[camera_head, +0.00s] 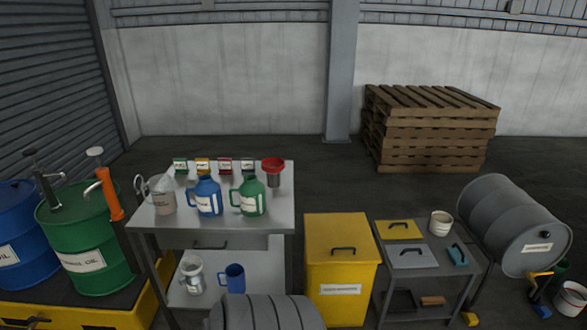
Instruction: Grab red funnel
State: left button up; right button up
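The red funnel (273,164) is at the back right corner of the grey metal cart's top shelf (185,222). Its wide red mouth faces up, and a grey cylindrical part shows below it; I cannot tell whether this is its spout or a separate holder. A green jug (250,197) stands in front of it and to the left. Neither of my grippers shows in the head view.
A blue jug (206,196), a clear pitcher (162,195) and several small labelled cards share the shelf. Oil drums (85,240) stand left. A yellow bin (341,260) and a small grey table (455,252) stand right. Pallets (430,130) are behind, with bare floor before them.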

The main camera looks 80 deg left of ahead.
aim_at(270, 165)
jog(key=u, duration=0.35)
jog(key=i, duration=0.95)
jog(key=u, duration=0.7)
